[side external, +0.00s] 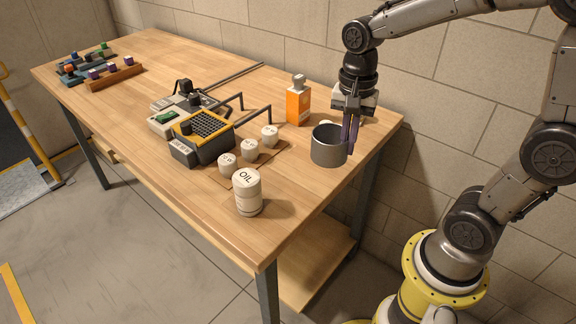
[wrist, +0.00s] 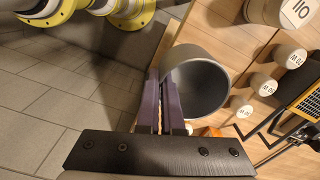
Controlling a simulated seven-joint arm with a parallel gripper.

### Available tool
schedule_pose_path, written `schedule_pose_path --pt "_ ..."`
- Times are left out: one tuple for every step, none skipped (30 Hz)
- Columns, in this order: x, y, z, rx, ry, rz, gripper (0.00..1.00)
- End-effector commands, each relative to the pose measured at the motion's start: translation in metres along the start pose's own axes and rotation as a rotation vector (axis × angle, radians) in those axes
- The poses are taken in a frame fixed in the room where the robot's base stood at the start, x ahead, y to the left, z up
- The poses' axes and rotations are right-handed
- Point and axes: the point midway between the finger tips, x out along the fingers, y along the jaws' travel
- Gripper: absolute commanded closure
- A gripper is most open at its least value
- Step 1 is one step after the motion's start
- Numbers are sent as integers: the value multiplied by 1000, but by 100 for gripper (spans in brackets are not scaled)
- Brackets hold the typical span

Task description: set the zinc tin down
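The zinc tin (side external: 327,147) is a grey, open-topped cylinder, upright near the table's right edge. It also shows in the wrist view (wrist: 205,85), where I look into its open mouth. My gripper (side external: 350,138) points down at the tin's right side with purple fingers. In the wrist view the fingers (wrist: 162,90) are close together on either side of the tin's wall, shut on it at the rim. The tin's base is at or just above the table top; I cannot tell if it touches.
The wooden table (side external: 290,195) has bare room in front of the tin. An orange bottle (side external: 298,105) stands behind it. Several white canisters (side external: 249,150), the oil one (side external: 247,192) largest, stand left, beside a yellow-black device (side external: 203,135) with hooked rods. A block rack (side external: 114,77) is far left.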

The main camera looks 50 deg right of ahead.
Motion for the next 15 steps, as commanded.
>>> schedule_pose_path --pt "-5 4 0 7 2 -4 100" --pt "-6 6 0 9 2 -4 100" --pt "-9 7 -1 12 1 -3 100" --pt "-11 7 -1 14 1 -2 100" --pt "-11 7 -2 15 1 -2 100" --pt "-12 7 -2 16 1 -1 100" --pt "-12 7 -2 16 0 -1 100" --pt "-12 7 -2 16 0 -1 100" --pt "-12 7 -2 16 0 -1 100" --pt "-12 7 -2 15 0 -1 100" --pt "-12 7 -2 15 0 -1 100" --pt "-11 7 -2 15 0 -1 100" --pt "-11 7 -2 15 0 -1 100" --pt "-11 6 -3 15 0 0 100" --pt "-10 4 -4 14 0 0 100"
